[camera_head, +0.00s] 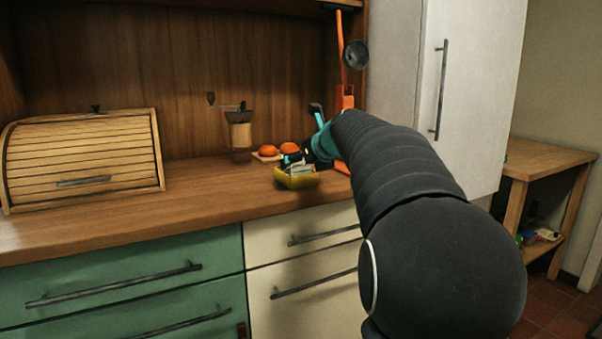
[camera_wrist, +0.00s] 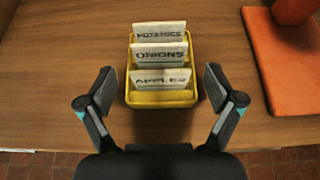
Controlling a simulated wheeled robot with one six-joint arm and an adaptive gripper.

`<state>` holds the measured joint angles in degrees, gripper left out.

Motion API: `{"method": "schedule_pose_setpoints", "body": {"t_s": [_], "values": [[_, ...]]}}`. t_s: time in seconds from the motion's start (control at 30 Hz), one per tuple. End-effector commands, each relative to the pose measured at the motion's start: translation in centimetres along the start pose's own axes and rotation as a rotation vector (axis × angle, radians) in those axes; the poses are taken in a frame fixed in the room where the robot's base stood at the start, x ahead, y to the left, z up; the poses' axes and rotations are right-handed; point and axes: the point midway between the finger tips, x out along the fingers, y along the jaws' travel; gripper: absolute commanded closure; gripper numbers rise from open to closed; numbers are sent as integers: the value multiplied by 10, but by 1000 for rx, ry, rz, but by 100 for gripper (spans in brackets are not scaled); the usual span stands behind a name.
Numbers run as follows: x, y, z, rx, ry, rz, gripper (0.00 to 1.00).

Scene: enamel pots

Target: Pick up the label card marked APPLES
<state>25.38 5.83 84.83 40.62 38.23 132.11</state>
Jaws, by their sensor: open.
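The label card marked APPLES (camera_wrist: 161,79) is a pale card standing in the front of a yellow tray (camera_wrist: 160,98) in the wrist view. Behind it in the same tray stand the ONIONS card (camera_wrist: 159,54) and the POTATOES card (camera_wrist: 159,31). My gripper (camera_wrist: 160,90) is open, with one finger on each side of the tray's near end. Its fingers appear apart from the APPLES card. In the head view the yellow tray (camera_head: 297,181) sits near the counter's front edge, and my gripper is above it, partly hidden by my arm.
An orange board (camera_wrist: 287,60) lies right of the tray. On the wooden counter (camera_head: 200,200) stand a bread box (camera_head: 82,157), a grinder (camera_head: 240,135) and two orange round things (camera_head: 289,148) on a small board. Bare counter lies left of the tray.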

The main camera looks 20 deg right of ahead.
Motion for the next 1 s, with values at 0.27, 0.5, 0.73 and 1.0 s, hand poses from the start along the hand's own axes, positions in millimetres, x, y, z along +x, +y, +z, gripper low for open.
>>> {"method": "schedule_pose_setpoints", "body": {"t_s": [0.27, 0.5, 0.73, 1.0], "values": [[0, 0, 0, 0, 1, 0, 52], [0, 0, 0, 0, 1, 0, 52], [-6, 0, 11, -1, 0, 0, 52], [-30, 0, 56, -2, -2, -1, 52]]}}
